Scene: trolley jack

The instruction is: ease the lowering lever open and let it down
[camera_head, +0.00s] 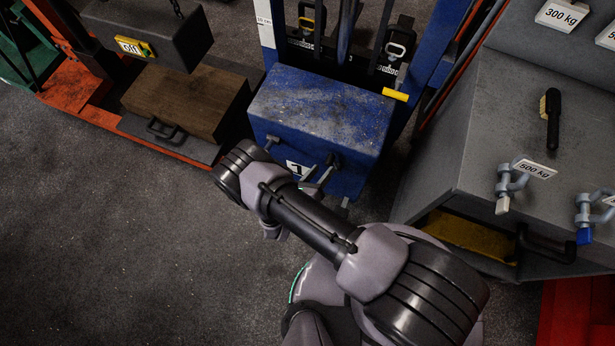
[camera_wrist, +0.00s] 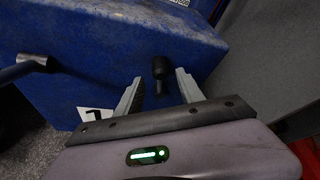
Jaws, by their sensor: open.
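The blue trolley jack (camera_head: 318,115) has a worn, scuffed top and a number plate on its front. A black-knobbed lever (camera_head: 333,161) stands out from its front face, right of the plate. In the wrist view, the black knob (camera_wrist: 160,67) shows between the two grey fingers of my gripper (camera_wrist: 156,92). The fingers are apart, and a gap shows on each side of the knob. Whether this is the lowering lever is not marked. A grey bar handle (camera_wrist: 24,69) sticks out at the left.
A yellow-tipped lever (camera_head: 395,94) is at the jack's upper right. A wooden block (camera_head: 185,98) lies at the left. Bare floor is clear at lower left.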

